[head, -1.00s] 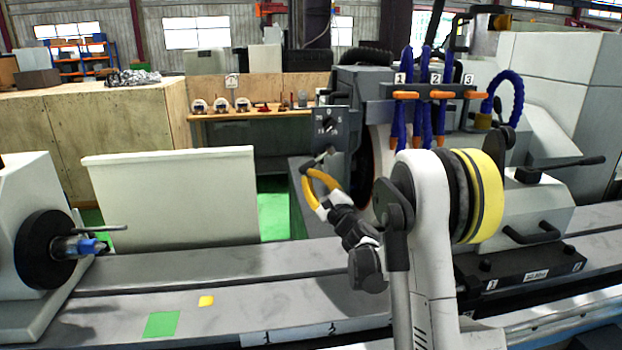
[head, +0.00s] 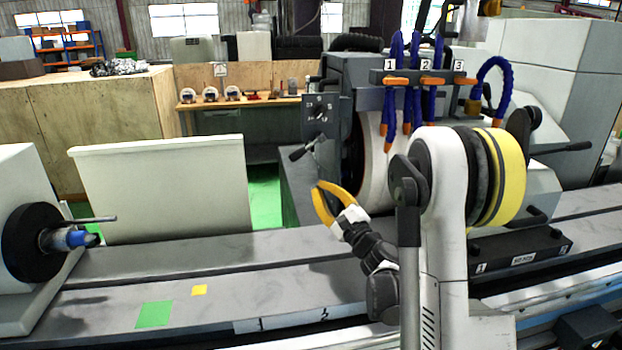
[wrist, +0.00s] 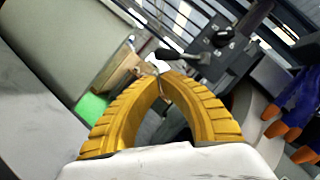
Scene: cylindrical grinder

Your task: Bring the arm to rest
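My gripper (head: 320,186) has two yellow fingers and hangs in front of the grinder, above the grey machine bed (head: 200,257). Its fingertips point up toward a black-handled lever (head: 302,151) below the dial box (head: 320,117). In the head view there is a gap between the tips and the lever. In the wrist view the yellow fingers (wrist: 165,76) curve together and meet at the tips, with nothing held between them. The lever's black handle (wrist: 182,53) shows just beyond the tips. My arm is bent, with its forearm sloping down from the fingers.
The grinding wheel housing with blue coolant hoses (head: 415,85) stands right behind my arm. A cream panel (head: 165,190) stands behind the bed at left. The workhead (head: 35,240) is at far left.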

